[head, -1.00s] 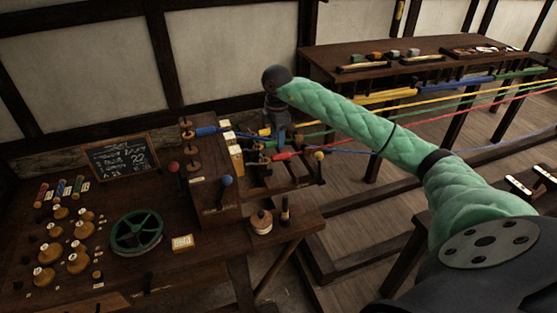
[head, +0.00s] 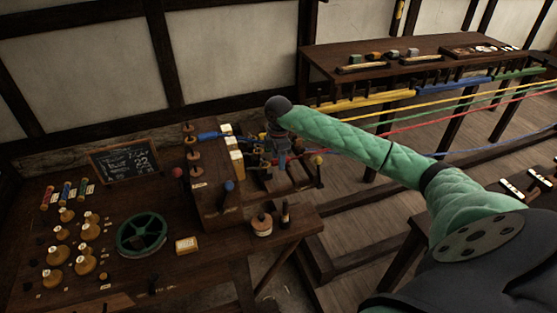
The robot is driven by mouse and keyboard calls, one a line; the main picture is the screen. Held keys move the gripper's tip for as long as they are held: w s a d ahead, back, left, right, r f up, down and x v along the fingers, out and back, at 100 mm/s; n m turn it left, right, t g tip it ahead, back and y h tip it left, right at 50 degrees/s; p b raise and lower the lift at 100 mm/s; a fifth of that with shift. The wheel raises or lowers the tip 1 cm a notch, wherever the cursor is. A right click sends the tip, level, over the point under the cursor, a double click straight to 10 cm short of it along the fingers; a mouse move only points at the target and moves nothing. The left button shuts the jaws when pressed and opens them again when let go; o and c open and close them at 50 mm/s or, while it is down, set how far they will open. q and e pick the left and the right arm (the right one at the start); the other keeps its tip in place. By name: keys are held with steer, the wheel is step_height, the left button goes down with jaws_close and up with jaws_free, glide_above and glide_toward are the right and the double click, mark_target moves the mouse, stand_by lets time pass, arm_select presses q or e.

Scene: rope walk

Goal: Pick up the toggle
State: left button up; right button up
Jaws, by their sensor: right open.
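I cannot pick out the toggle for certain; it may be among the small pieces around the rope ends or hidden by my gripper. My right gripper (head: 279,158) points down beside the wooden headstock (head: 213,190), over the near ends of the coloured ropes. Its fingers are small and dark here, and I see nothing held in them. The green sleeve of my right arm covers part of the ropes behind. My left gripper is out of view.
The left bench holds a green wheel (head: 142,235), several wooden bobbins (head: 84,263) and a chalkboard (head: 124,162). A wooden pot (head: 262,226) and a dark-topped peg (head: 285,214) stand near its right edge. Taut ropes (head: 440,118) run right, past a back table (head: 440,50).

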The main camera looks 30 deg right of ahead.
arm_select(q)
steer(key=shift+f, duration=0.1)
arm_select(e)
steer(key=shift+f, duration=0.1)
steer(key=c, duration=0.9)
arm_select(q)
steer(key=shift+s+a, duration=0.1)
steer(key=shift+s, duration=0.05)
arm_select(e)
steer(key=shift+c, duration=0.2)
